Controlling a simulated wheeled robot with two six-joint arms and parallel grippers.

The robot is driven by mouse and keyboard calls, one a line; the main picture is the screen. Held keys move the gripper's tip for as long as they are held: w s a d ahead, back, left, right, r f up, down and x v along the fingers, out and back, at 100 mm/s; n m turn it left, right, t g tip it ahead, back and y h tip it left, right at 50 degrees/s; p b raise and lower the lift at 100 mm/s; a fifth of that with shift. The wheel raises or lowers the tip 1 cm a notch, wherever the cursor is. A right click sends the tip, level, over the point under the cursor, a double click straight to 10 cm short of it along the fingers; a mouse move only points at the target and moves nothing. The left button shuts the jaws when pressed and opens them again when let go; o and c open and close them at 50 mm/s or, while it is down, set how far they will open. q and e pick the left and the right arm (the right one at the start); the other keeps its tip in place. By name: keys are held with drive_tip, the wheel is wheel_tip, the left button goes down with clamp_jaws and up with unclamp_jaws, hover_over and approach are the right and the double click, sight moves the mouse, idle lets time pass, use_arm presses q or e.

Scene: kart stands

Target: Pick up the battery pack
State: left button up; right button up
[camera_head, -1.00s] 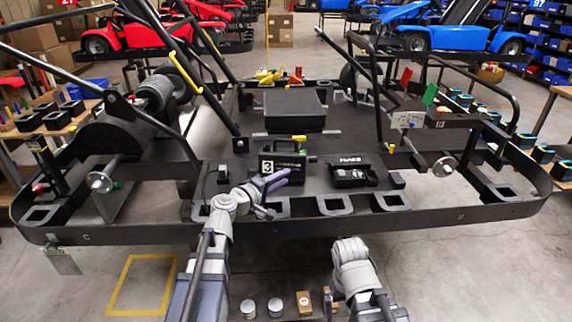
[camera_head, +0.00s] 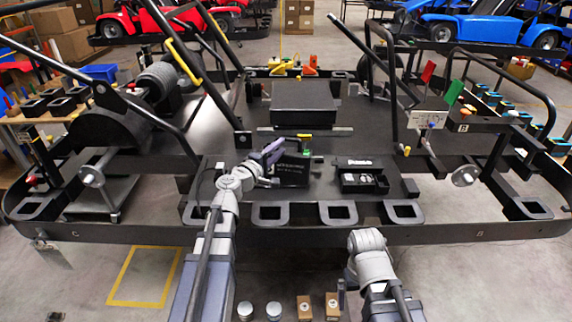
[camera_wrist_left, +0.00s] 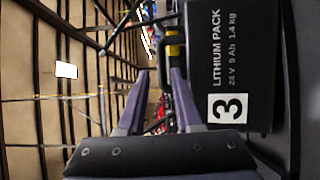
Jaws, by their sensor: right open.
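The battery pack (camera_head: 290,173) is a black box standing on the dark platform, partly hidden by my left gripper (camera_head: 272,153). In the left wrist view the battery pack (camera_wrist_left: 222,70) fills the right side, with white lithium pack lettering and a white label with a 3. My left gripper (camera_wrist_left: 160,80) has its two purple fingers apart, beside the pack's top end. A yellow part with a dark piece shows just beyond the right finger. My right gripper (camera_head: 341,290) shows only as a small part, low beside its arm, away from the pack.
An open black case (camera_head: 364,182) lies right of the pack. Square black holders (camera_head: 338,212) line the platform's front edge. A large dark box (camera_head: 303,102) stands behind. Silver round pieces (camera_head: 273,310) and brown boxes (camera_head: 304,306) sit at the bottom.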

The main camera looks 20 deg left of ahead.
sight(289, 140)
use_arm(q)
drive_tip(key=shift+x, duration=3.6)
drive_tip(key=shift+s+f, duration=0.1)
drive_tip(key=shift+f, duration=0.1)
clamp_jaws()
